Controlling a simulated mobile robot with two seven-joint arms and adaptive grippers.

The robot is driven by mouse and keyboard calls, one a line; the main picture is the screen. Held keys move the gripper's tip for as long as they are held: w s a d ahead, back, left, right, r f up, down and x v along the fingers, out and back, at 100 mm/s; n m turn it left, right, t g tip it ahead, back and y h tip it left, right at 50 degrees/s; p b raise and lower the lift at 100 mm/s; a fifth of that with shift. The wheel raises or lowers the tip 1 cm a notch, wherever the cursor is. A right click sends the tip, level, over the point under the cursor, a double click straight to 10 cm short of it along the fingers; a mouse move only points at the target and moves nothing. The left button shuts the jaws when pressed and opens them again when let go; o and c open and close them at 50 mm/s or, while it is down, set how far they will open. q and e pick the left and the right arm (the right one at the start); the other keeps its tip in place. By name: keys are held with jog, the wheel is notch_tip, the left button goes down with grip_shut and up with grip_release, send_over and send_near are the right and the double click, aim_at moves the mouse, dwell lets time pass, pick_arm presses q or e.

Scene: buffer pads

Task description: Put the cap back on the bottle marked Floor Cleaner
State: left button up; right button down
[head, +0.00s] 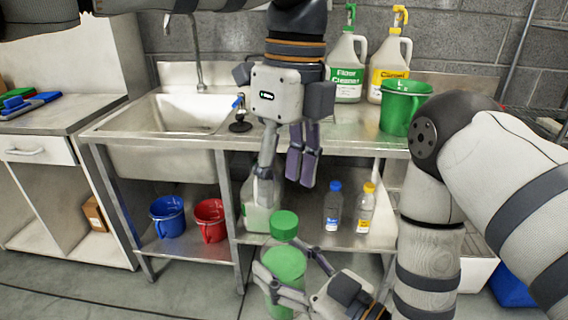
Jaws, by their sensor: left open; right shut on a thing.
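The white jug marked Floor Cleaner (346,81) has a green label. It stands at the back of the counter, with a green pump-like fitting on top. A green round cap-like piece (285,224) is at the lower middle. Below it is a larger green rounded body (284,264); I cannot tell whether the two are joined. My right gripper (292,277) is shut around this green body, low in front of the lower shelf. My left gripper (284,178) is open and empty, pointing down above the green piece, in front of the counter edge.
A sink (190,113) is at left. The lower shelf holds blue (167,216) and red (209,220) buckets, a pale jug (259,212) and two small bottles (333,207).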

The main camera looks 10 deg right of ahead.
aim_at(284, 219)
pick_arm(q)
jog(key=n, duration=0.7)
jog(key=shift+r+n, duration=0.35)
jog(key=shift+n, duration=0.05)
jog(key=n, duration=0.3)
jog(key=shift+a+r+n, duration=0.1)
jog(key=shift+n, duration=0.3)
jog(key=n, duration=0.6)
jog(key=shift+s+r+n+t+h, duration=0.1)
jog(key=shift+r+n+t+h, duration=0.15)
jog(key=shift+n+t+h, duration=0.05)
jog(key=n, duration=0.6)
jog(key=shift+r, duration=0.2)
notch_tip(284, 219, down, 8)
jog(key=shift+f, duration=0.1)
